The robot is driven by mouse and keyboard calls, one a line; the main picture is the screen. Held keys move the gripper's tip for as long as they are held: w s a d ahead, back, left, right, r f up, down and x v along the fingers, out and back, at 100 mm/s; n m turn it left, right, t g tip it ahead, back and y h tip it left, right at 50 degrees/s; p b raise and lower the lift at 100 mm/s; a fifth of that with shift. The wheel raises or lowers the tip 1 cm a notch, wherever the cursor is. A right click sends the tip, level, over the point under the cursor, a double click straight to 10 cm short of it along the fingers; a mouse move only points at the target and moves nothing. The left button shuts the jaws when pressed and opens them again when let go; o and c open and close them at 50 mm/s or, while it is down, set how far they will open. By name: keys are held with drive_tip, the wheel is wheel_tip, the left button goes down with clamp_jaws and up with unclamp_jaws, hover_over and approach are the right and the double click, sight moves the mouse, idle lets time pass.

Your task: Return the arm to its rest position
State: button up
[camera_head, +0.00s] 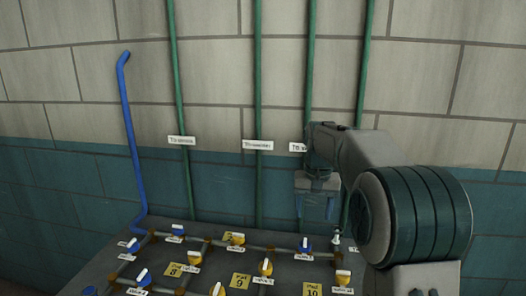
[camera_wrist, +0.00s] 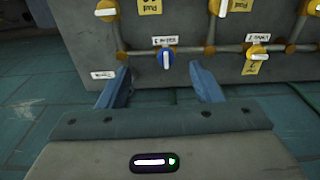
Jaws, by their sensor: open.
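My gripper (camera_head: 316,203) hangs from my arm at the right of the head view, above the back part of the valve panel. It points downward. In the wrist view the two blue-grey fingers of my gripper (camera_wrist: 160,90) are spread apart with nothing between them. A blue valve with a white handle (camera_wrist: 166,60) lies beyond the fingertips, apart from them. My arm hides the right part of the panel and wall in the head view.
The dark panel (camera_head: 115,240) carries pipes, several blue and yellow valves, and yellow labels. Green pipes (camera_head: 258,100) run up the tiled wall behind. A bent blue pipe (camera_head: 130,130) rises at the left. Teal floor tiles (camera_wrist: 40,125) show in the wrist view.

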drive_tip(key=s+f+n+t, duration=0.1)
drive_tip(key=s+f, duration=0.2)
drive_tip(key=s, duration=1.1)
drive_tip(key=s+f+t, duration=0.1)
drive_tip(key=s+f, duration=0.2)
drive_tip(key=s, duration=1.2)
drive_tip(key=shift+s+f+n, duration=0.15)
drive_tip(key=shift+s+n, duration=0.05)
drive_tip(key=shift+n, duration=0.2)
drive_tip(key=c, duration=0.4)
drive_tip(key=shift+c, duration=0.5)
